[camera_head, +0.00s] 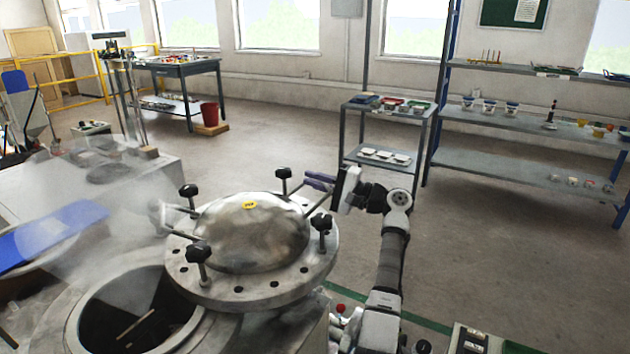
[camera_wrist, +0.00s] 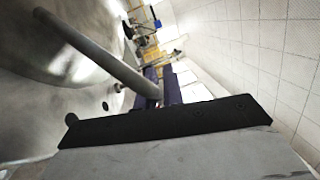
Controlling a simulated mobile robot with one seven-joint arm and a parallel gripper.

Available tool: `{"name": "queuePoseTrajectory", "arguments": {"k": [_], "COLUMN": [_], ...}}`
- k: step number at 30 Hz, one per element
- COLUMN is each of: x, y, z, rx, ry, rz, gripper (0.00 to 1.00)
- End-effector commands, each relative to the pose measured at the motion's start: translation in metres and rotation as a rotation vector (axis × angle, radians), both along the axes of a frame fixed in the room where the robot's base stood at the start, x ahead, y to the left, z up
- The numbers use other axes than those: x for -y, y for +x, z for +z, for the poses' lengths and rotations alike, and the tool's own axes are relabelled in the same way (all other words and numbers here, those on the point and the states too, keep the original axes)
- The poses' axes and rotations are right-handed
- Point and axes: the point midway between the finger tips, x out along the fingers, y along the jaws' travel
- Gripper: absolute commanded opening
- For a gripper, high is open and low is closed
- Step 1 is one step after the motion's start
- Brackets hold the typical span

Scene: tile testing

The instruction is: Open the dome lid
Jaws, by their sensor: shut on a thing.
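The dome lid (camera_head: 255,232) is a round metal flange with a shiny dome, a yellow label and black clamp knobs around its rim. It sits swung to the right of the round vessel opening (camera_head: 135,310), which is largely uncovered and dark inside. My gripper (camera_head: 322,182) is at the lid's far right side, its purple fingers shut on the lid's bar handle (camera_head: 318,203). In the wrist view the bar handle (camera_wrist: 95,50) runs from the lid to the purple fingers (camera_wrist: 165,88). The exact finger contact is partly hidden.
Pale vapour (camera_head: 110,200) hangs over the vessel's left side. A blue board (camera_head: 50,235) lies at left. A small shelf (camera_head: 385,135) with trays and a larger shelf (camera_head: 530,130) stand behind at right. The floor between them and the vessel is clear.

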Motion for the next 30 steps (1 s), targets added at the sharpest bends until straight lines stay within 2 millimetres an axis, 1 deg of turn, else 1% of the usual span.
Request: {"name": "queuePoseTrajectory", "arguments": {"k": [1,3,11,14,17,27,30], "x": [-0.002,-0.002,0.000,0.005,0.018,0.090,0.107], "y": [0.000,0.000,0.000,-0.001,-0.005,-0.027,-0.033], "z": [0.000,0.000,0.000,-0.001,-0.004,-0.014,-0.016], "rx": [0.000,0.000,0.000,0.000,0.001,0.001,0.000], "ry": [-0.002,-0.002,-0.001,0.000,0.001,0.001,0.000], "rz": [0.002,0.002,0.001,-0.001,-0.001,-0.001,0.000], "gripper": [0.10,0.18,0.18,0.18,0.18,0.18,0.18]}}
